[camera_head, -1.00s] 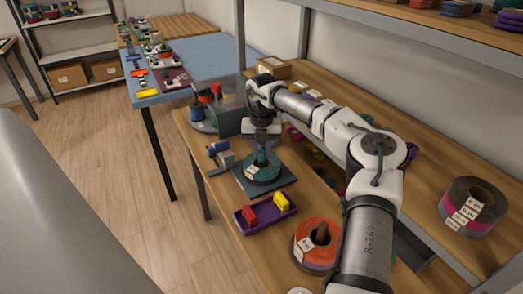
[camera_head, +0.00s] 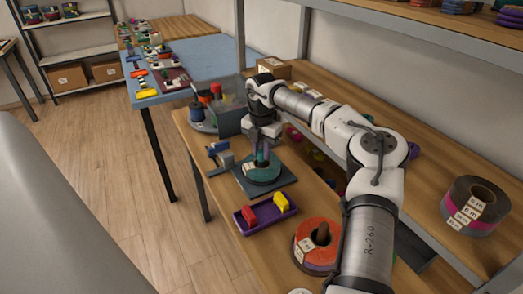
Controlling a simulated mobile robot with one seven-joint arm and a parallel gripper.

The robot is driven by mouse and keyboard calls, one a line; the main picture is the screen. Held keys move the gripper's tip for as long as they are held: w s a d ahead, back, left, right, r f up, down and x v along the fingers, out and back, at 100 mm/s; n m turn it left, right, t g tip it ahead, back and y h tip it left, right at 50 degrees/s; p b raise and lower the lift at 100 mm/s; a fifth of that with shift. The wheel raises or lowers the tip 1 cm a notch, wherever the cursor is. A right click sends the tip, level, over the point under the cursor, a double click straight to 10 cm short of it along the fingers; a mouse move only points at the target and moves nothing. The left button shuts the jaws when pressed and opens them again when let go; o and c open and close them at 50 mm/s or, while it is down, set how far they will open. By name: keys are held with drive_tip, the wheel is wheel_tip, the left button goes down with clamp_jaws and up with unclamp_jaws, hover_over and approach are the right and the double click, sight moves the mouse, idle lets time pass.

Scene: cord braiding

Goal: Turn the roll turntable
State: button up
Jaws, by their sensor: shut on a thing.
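The roll turntable (camera_head: 262,174) is a green disc with white labels. It sits on a dark square base (camera_head: 282,184) on the wooden bench. A teal upright part stands at its middle. My gripper (camera_head: 262,152) points down over the turntable, with its fingers shut on the upright part (camera_head: 261,161). The fingertips are small in this view, and the exact contact is partly hidden.
A purple tray (camera_head: 262,223) with a red and a yellow block stands in front. An orange roll (camera_head: 317,245) lies to the right. A blue-grey clamp-like device (camera_head: 221,155) stands left of the base. A spool stand (camera_head: 203,122) is behind.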

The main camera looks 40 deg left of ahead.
drive_tip(key=shift+m+b, duration=0.7)
drive_tip(key=shift+m, duration=2.9)
drive_tip(key=shift+m+b, duration=0.65)
drive_tip(key=shift+m, duration=2.35)
drive_tip(key=shift+r+m, duration=0.1)
drive_tip(key=shift+m, duration=0.3)
drive_tip(key=o, duration=1)
wheel_tip(320, 180, up, 14)
drive_tip(key=shift+f+b, duration=0.1)
drive_tip(key=shift+b, duration=0.75)
drive_tip(key=shift+f, duration=0.1)
